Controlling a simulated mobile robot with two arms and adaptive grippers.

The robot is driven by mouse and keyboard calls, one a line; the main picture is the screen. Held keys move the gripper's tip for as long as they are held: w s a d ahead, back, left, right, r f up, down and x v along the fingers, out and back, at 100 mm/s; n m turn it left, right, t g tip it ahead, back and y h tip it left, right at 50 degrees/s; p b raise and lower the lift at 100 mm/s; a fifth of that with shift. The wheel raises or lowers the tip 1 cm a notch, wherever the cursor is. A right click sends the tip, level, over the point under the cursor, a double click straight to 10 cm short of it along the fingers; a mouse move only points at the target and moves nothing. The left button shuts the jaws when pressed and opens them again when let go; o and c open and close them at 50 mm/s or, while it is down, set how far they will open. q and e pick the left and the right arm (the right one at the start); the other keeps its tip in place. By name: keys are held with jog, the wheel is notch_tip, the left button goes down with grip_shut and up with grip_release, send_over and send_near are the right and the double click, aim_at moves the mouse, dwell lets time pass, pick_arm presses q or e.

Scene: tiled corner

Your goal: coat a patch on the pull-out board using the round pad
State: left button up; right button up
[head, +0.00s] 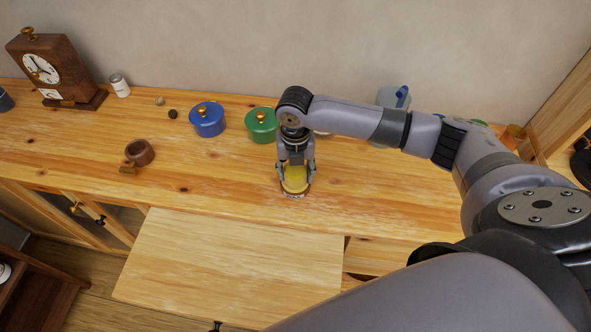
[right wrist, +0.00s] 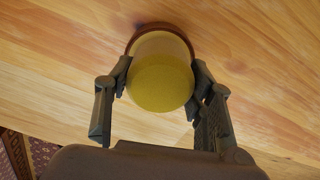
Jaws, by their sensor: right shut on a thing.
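The round pad (head: 295,178) is yellow and sits between the fingers of my right gripper (head: 296,172), above the worktop near its front edge. In the right wrist view the pad (right wrist: 160,75) is gripped at its sides by both fingers (right wrist: 160,88). A brown rim (right wrist: 143,31) shows around its far end; I cannot tell whether this is part of the pad or a dish under it. The pull-out board (head: 230,265) is a bare, pale wooden panel extending from the front of the worktop, left of and nearer than the pad. My left gripper is not in view.
On the worktop (head: 380,195) are a blue lidded pot (head: 208,120), a green lidded pot (head: 261,127), a small brown wooden bowl (head: 140,152), a clock (head: 45,68) and a white jar (head: 120,86). A grey container (head: 392,97) stands behind my right arm. The worktop's front right is clear.

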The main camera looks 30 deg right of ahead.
aim_at(295, 169)
jog(key=shift+s+f+p, duration=0.1)
jog(key=shift+f+p, duration=0.05)
jog(key=shift+p, duration=0.2)
dwell(1.5)
notch_tip(295, 169, up, 7)
jog(key=p, duration=0.7)
jog(key=shift+p, duration=0.35)
dwell(0.5)
